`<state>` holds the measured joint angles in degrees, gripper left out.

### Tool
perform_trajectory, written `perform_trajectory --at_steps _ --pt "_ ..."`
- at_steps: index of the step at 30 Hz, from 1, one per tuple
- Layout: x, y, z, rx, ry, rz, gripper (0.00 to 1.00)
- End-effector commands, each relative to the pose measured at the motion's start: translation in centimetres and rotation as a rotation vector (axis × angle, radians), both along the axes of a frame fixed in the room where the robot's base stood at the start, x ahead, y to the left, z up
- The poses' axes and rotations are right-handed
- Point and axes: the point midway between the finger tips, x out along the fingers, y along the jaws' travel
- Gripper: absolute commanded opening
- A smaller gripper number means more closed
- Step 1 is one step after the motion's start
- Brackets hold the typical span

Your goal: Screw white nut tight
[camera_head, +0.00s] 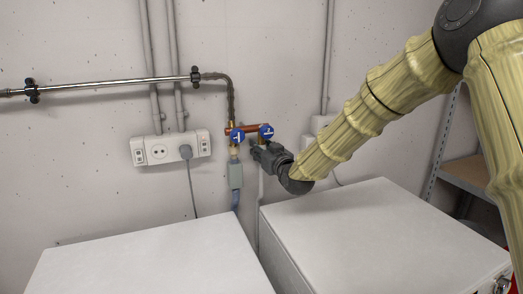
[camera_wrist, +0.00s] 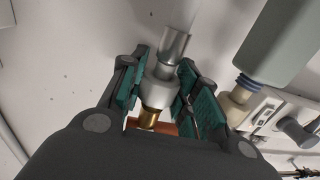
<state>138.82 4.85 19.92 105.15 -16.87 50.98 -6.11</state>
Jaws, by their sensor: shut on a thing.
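The white nut (camera_wrist: 155,93) sits between my gripper's teal finger pads in the wrist view, at a brass fitting (camera_wrist: 148,118). A grey hose end (camera_wrist: 174,45) runs out of the nut on the other side. My gripper (camera_wrist: 160,90) is shut on the nut, with a pad on each side. In the head view my gripper (camera_head: 262,156) is just below the right blue-handled valve (camera_head: 266,131) and hides the nut. I cannot tell how tight the nut is.
The left blue-handled valve (camera_head: 237,135) is close beside, with a cream nut (camera_head: 234,151) and a grey-green box (camera_head: 236,175) below. Two white frontloaders (camera_head: 150,260) (camera_head: 375,230) stand below. A socket strip (camera_head: 170,148) is on the wall. A shelf (camera_head: 468,172) stands right.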

Motion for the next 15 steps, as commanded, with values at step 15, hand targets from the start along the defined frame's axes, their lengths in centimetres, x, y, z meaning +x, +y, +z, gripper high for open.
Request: perform_trajectory --at_steps 15 --pt "0.07 -0.08 0.42 0.002 -0.002 0.223 0.1"
